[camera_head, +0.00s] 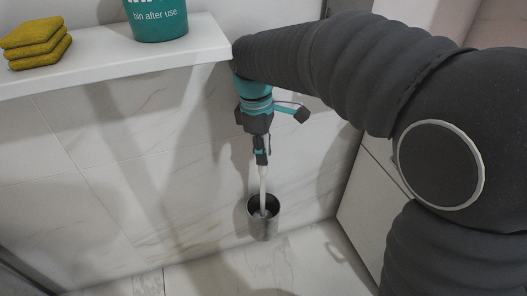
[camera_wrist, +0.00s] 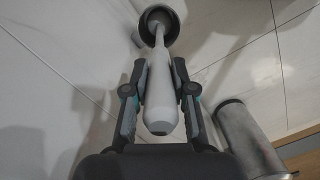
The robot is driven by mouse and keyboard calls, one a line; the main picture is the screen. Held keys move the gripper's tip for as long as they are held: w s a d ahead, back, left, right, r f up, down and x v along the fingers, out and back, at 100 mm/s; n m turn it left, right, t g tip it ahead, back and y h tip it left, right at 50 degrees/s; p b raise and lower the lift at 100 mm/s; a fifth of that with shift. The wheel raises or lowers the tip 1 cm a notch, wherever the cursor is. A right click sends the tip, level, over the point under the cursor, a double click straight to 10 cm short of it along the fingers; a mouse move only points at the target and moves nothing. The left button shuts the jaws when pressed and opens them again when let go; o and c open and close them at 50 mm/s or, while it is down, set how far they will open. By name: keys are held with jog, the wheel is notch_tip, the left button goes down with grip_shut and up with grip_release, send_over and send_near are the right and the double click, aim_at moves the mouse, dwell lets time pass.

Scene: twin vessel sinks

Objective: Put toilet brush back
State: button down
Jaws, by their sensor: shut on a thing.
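My gripper (camera_head: 262,155) is shut on the white handle of the toilet brush (camera_head: 263,179) and holds it nearly upright, pointing down. In the wrist view the pale handle (camera_wrist: 161,85) lies between both fingers of my gripper (camera_wrist: 161,92). The grey metal brush holder (camera_head: 263,226) is straight below my gripper, close to the tiled wall. In the head view the brush's lower end shows inside the holder's mouth. In the wrist view a dark round rim (camera_wrist: 142,25) surrounds that far end. I cannot tell how deep the brush sits.
A white shelf (camera_head: 110,68) at upper left carries yellow sponges (camera_head: 35,42) and a teal tub (camera_head: 157,18). A pale cabinet (camera_head: 368,215) stands right of the holder. The wrist view shows a grey cylinder (camera_wrist: 246,140) at lower right. The tiled floor left of the holder looks clear.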

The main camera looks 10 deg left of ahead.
jog(key=c, duration=1)
grip_release()
jog(key=shift+f, duration=0.1)
jog(key=shift+o, duration=0.2)
notch_tip(320, 180, up, 12)
jog(key=a+p, duration=0.1)
jog(key=p, duration=0.2)
jog(key=shift+w+a, duration=0.1)
